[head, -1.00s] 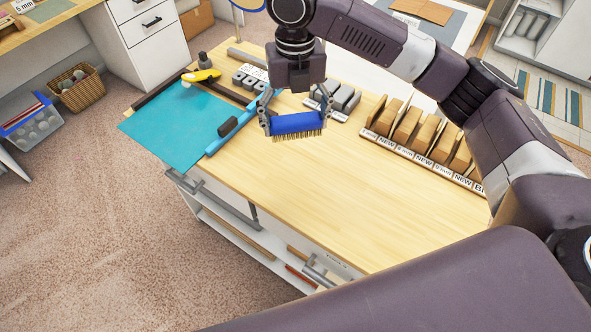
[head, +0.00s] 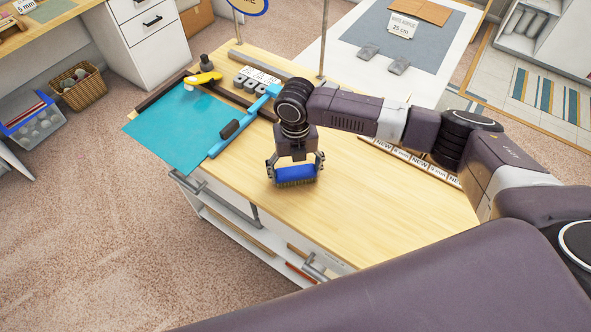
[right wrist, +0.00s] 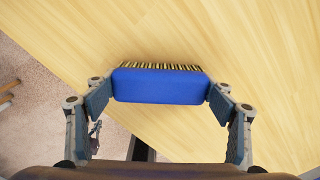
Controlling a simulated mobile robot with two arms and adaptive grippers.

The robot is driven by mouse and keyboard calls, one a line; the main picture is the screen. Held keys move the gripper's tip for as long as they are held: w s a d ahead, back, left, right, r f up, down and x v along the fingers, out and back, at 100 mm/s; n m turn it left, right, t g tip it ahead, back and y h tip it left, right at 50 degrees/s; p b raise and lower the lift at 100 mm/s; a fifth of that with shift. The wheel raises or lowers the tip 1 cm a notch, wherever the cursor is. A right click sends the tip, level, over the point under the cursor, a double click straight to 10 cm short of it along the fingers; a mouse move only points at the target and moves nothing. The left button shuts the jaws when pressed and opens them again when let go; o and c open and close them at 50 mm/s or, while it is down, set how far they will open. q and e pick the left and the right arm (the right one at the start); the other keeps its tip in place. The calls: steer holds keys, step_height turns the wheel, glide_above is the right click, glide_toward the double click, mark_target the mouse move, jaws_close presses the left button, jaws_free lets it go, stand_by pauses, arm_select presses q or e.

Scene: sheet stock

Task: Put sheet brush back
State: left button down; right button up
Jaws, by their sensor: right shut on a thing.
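The sheet brush, a blue block with pale bristles (head: 295,173), is held between the fingers of my right gripper (head: 296,167), over the front part of the wooden bench top (head: 370,220). In the right wrist view the brush (right wrist: 160,86) spans between the two fingertips (right wrist: 160,90), with its bristles on the far side. Whether the bristles touch the bench top I cannot tell. My left gripper is not in view.
A teal sheet (head: 180,128) lies at the bench's left end, with a blue bar (head: 240,124) along its right edge. A yellow tool (head: 202,78) lies behind. The front bench top is clear.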

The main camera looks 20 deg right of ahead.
mark_target(295, 170)
steer(key=shift+f, duration=0.15)
steer(key=o, duration=1.1)
step_height(295, 170, up, 11)
steer(key=b, duration=0.3)
steer(key=shift+r, duration=0.65)
